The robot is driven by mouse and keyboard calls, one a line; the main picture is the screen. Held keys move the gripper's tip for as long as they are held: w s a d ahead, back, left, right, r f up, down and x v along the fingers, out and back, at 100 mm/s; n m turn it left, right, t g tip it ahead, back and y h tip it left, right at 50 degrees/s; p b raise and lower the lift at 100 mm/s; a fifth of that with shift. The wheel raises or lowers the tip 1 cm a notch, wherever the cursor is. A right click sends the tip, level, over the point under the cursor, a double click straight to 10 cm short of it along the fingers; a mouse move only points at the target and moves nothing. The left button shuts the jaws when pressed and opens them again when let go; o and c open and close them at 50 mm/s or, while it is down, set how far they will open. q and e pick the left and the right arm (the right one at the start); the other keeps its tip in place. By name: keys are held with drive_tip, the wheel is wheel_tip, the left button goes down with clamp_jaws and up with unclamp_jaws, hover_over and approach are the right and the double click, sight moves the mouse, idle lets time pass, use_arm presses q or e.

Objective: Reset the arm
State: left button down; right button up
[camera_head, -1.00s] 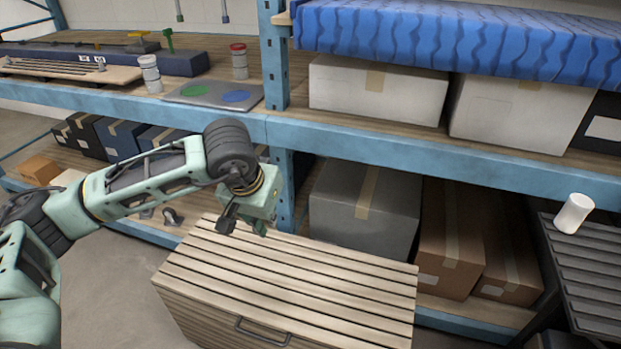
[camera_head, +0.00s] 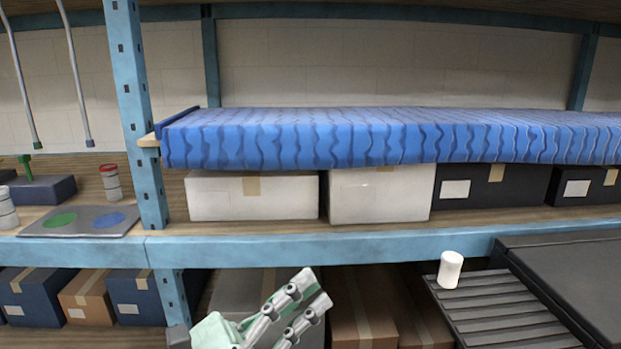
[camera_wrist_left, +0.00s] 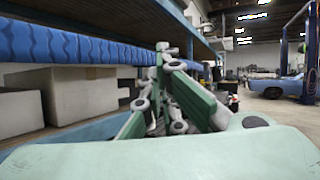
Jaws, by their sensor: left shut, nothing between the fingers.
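My left gripper (camera_head: 311,288) is at the lower middle of the head view, pale green with grey joints. It is raised in front of the lower shelf boxes, with its fingers pointing up and to the right. It is shut and empty. In the left wrist view, its fingers (camera_wrist_left: 165,62) come together ahead, clear of the blue-covered shelf at the left. The rest of the left arm is mostly out of the head view. My right gripper does not show.
A blue shelf beam (camera_head: 370,247) runs behind the gripper, with white boxes (camera_head: 380,194) above it. A long blue wavy-patterned slab (camera_head: 350,138) lies higher up. A white cylinder (camera_head: 450,269) stands on a dark slatted surface (camera_head: 500,310) at the right.

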use_arm(q)
drive_tip(key=w+a+f+n+t+y, duration=0.3)
drive_tip(key=a+f+n+y, duration=0.45)
drive_tip(key=n, duration=0.65)
drive_tip(key=w+a+f+n+t+y, duration=0.4)
drive_tip(key=a+n+y, duration=0.4)
drive_tip(key=n+y, duration=0.5)
drive_tip(key=s+a+f+n+g, duration=0.2)
drive_tip(key=f+n+g, duration=0.15)
drive_tip(key=f, duration=0.25)
drive_tip(key=s+a+f+n+g, duration=0.2)
drive_tip(key=s+a+f+n, duration=0.1)
drive_tip(key=f+n, duration=0.25)
drive_tip(key=s+d+f+n+g+h, duration=0.1)
drive_tip(key=s+f+n+g, duration=0.85)
drive_tip(key=s+f, duration=0.95)
wheel_tip(320, 180, down, 23)
drive_tip(key=s+m+g+p, duration=0.1)
drive_tip(key=s+g, duration=0.1)
drive_tip(key=s, duration=0.1)
drive_tip(key=s+a+f+g+p, duration=0.1)
drive_tip(key=s+a+f, duration=0.2)
drive_tip(key=s+f, duration=1.2)
drive_tip(key=shift+s+f, duration=0.15)
drive_tip(key=shift+s, duration=0.8)
